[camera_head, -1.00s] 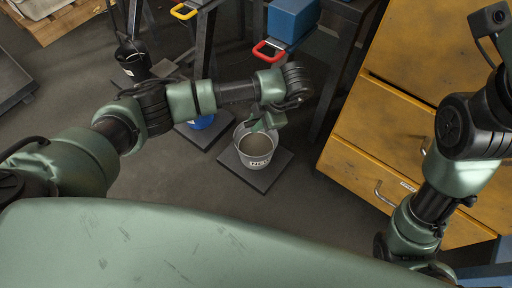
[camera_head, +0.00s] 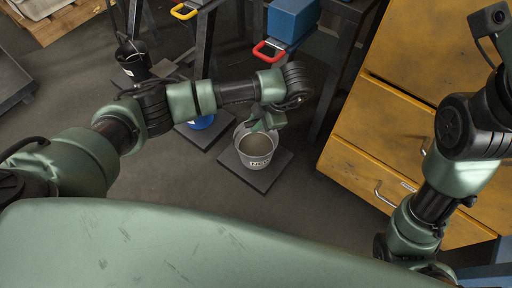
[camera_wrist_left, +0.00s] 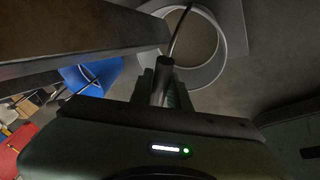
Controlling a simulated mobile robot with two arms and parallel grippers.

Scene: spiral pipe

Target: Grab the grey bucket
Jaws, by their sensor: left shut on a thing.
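My left gripper (camera_head: 266,121) is over the bucket's far rim. In the left wrist view the gripper (camera_wrist_left: 164,88) is shut on the dark grip of the bucket's thin handle (camera_wrist_left: 164,66), which arcs up to the rim. I cannot tell whether the bucket is clear of the plate. My right arm shows at the right, but its gripper is out of view.
A black bucket (camera_head: 133,63) stands at the upper left. A blue bucket (camera_head: 201,122) is partly hidden behind my left arm. A yellow drawer cabinet (camera_head: 365,130) stands at the right. Floor in front is clear.

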